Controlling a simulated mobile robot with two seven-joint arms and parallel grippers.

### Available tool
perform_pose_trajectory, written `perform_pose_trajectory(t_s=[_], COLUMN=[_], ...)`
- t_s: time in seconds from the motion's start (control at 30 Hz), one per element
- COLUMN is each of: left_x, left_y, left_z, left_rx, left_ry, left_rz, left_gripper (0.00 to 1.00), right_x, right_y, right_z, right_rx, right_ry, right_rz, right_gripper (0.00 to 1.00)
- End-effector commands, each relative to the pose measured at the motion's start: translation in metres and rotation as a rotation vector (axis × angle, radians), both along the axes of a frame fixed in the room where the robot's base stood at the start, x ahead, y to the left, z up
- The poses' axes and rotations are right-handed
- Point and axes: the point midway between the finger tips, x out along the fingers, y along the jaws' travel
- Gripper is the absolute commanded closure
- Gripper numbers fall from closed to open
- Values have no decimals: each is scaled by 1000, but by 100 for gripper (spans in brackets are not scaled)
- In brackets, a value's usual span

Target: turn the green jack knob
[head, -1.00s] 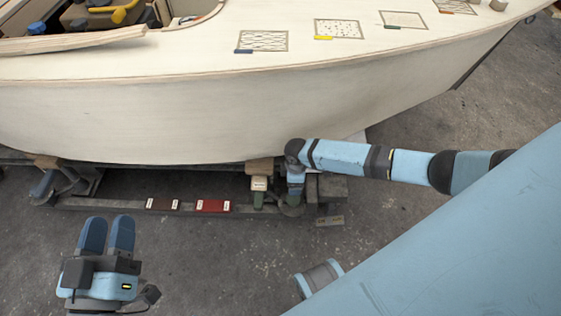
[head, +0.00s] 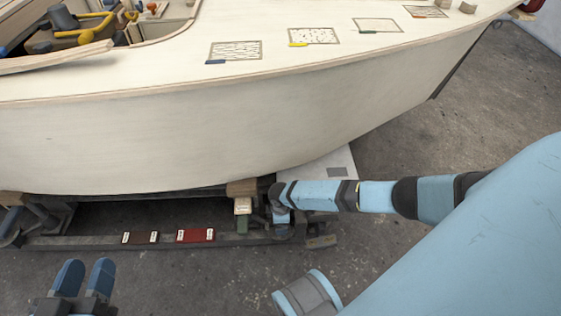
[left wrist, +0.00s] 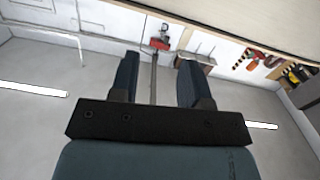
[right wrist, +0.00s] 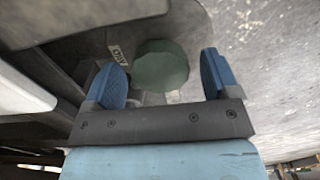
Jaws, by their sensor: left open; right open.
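The green jack knob (right wrist: 160,66) shows in the right wrist view as a dull green round disc. It lies between and just beyond the two blue fingertips of my right gripper (right wrist: 163,76), which is open; I cannot tell whether a finger touches it. In the head view my right gripper is down by the cradle rail under the hull, largely hidden by its own arm, and I cannot make out the knob there. My left gripper (head: 85,275) is open and empty over the floor at lower left; its fingers also show in the left wrist view (left wrist: 158,75).
The pale hull (head: 240,130) overhangs the cradle rail (head: 80,242). A green post (head: 242,224) with a pale label stands beside my right arm. Open floor lies in front.

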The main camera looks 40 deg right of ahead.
Motion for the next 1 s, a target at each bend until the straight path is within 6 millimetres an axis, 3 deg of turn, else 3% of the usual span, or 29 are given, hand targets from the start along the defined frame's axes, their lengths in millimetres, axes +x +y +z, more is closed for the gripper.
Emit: perform_pose_trajectory(t_s=[0.23,0.43,0.77,1.0], left_x=[0,0,-1,-6], left_y=[0,0,-1,-5], left_z=[1,1,5,8], left_rx=[1,0,-6,-48], left_ry=[-3,-2,8,79], left_rz=[0,-1,-3,-5], left_gripper=[57,57,57,57], right_x=[0,0,0,-1], right_y=[0,0,0,1], right_z=[0,0,2,3], right_rx=[0,0,0,1], right_ry=[0,0,0,2], right_rz=[0,0,-33,-162], right_gripper=[21,67,68,68])
